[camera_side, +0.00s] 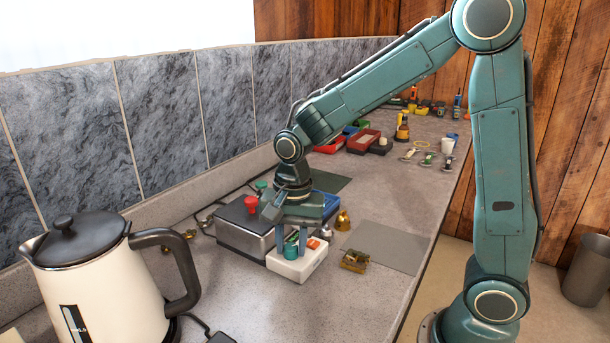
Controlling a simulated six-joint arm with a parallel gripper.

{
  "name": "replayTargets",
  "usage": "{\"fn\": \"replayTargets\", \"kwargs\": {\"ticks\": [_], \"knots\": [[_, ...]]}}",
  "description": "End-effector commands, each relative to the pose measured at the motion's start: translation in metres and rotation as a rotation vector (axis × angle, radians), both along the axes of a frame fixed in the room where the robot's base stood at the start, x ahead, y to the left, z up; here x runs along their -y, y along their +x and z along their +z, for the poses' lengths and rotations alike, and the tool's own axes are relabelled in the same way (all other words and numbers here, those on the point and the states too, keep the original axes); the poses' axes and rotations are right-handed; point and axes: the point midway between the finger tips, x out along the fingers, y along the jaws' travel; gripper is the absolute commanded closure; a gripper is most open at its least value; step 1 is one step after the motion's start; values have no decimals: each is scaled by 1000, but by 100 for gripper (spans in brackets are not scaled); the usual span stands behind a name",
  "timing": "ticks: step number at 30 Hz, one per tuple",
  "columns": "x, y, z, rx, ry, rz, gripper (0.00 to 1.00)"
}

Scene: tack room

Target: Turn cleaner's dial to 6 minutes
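A steel box with a dark lid (235,212) stands on the counter left of my gripper. It has a red mushroom-shaped knob (251,203) and a green knob (261,186) on top. A small white unit (309,263) sits at its right front, with a teal round knob (291,252) and an orange part (313,243). I cannot tell for certain which is the cleaner's dial; no minute marks are readable. My gripper (291,254) points down over the white unit, with its two fingers apart and the teal knob around their tips. Contact cannot be told.
A cream kettle (110,285) stands at the front left. A brass bell (342,221) and a small brass piece (355,261) lie to the right, near a grey mat (388,247). Trays and bottles stand farther back. The front counter is mostly clear.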

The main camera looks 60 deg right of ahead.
Motion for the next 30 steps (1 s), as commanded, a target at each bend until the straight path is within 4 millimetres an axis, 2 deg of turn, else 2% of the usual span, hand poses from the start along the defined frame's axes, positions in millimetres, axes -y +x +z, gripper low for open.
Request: {"fn": "replayTargets", "kwargs": {"ticks": [1, 3, 17, 23, 30], "knots": [[0, 1, 1, 5, 0, -1, 62], [0, 1, 1, 4, 0, -1, 52], [0, 0, 6, 1, 0, 1, 52], [0, 0, 24, 3, 0, 1, 52], [1, -2, 62, 5, 1, 1, 52]]}}
